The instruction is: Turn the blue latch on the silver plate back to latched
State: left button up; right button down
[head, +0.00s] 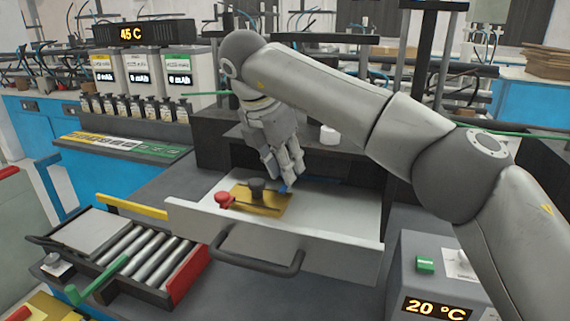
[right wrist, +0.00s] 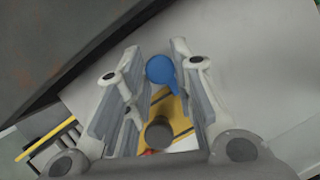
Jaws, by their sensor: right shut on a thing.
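The blue latch (head: 284,189) shows as a small blue spot at the right end of the gold-coloured plate (head: 268,207), under my right fingertips. In the right wrist view the blue latch (right wrist: 161,70) has a round head and a short arm pointing down the picture. The silver plate (head: 340,208) is the pale flat surface around the gold one. The fingers hide much of the latch in the head view. My left gripper is not in view.
A black knob (head: 257,188) and a red knob (head: 223,200) stand beside the latch on or by the gold plate. A black handle (head: 262,262) sticks out in front. A roller tray (head: 150,249) lies left, a grey 20 °C box (head: 425,262) right. A dark housing rises behind.

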jog(key=shift+r, duration=0.1)
jog(key=c, duration=1.2)
grip_release()
jog(key=v, duration=1.2)
jog(key=shift+s, duration=0.15)
